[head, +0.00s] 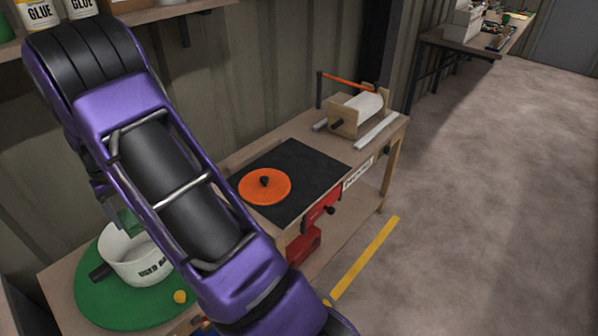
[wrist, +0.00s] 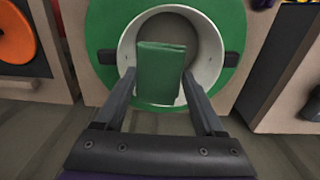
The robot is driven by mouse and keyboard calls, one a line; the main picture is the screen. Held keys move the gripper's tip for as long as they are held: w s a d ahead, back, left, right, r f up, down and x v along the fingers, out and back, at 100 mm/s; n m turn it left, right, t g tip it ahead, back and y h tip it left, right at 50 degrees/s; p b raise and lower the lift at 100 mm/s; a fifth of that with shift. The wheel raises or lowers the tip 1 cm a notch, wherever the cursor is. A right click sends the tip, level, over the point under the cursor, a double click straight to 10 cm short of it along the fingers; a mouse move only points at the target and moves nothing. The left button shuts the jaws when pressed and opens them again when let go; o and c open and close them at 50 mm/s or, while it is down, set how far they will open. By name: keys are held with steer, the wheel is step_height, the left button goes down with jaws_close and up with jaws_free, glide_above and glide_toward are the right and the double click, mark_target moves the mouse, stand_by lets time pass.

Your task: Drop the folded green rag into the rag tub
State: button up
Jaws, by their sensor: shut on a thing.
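The folded green rag (wrist: 161,72) is held between the two fingers of my gripper (wrist: 160,98) in the wrist view. The white rag tub (wrist: 210,50) lies behind the rag in that view, with its round opening facing the camera. In the head view the tub (head: 150,262) stands upright on a round green mat (head: 95,295), with dark lettering partly hidden by my arm. A bit of the green rag (head: 127,222) shows at the tub's rim in the head view. My gripper is mostly hidden there. I cannot tell how far the rag is above or inside the tub.
An orange disc (head: 265,187) with a black knob lies on a black mat (head: 310,165) on the neighbouring bench. A roll holder (head: 357,112) stands at its back. Glue tubs (head: 38,12) sit on a shelf above. The floor at right is clear.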

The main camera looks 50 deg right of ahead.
step_height(320, 180, down, 3)
steer(key=shift+f+b, duration=0.2)
steer(key=shift+b, duration=0.7)
steer(key=o, duration=1.3)
steer(key=shift+r, duration=0.1)
step_height(320, 180, up, 17)
steer(key=p, duration=0.1)
steer(key=shift+r, duration=0.15)
